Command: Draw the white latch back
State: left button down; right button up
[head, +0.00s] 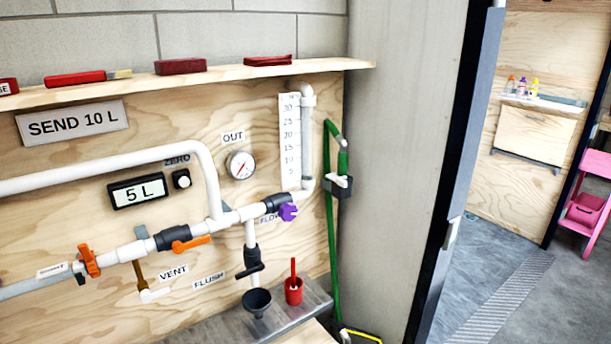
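A pale, whitish latch-like piece (451,233) sits on the dark upright edge of the door or door frame (462,170), right of the middle of the head view. It is small, and I cannot tell whether it is drawn back or engaged. Neither of my grippers shows in the head view, so nothing of mine is seen touching the piece.
A plywood wall on the left carries white pipes (110,165), orange valve handles (90,260), a gauge (241,165) and a 5 L display (138,191). A shelf (220,75) runs above.

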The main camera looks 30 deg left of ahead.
aim_at(334, 177)
jog(key=i+j+u, duration=0.15)
jog(key=u, duration=0.35)
jog(key=i+u, duration=0.5)
jog(key=i+l+u, duration=0.1)
jog(key=u, duration=0.4)
jog(key=i, duration=0.1)
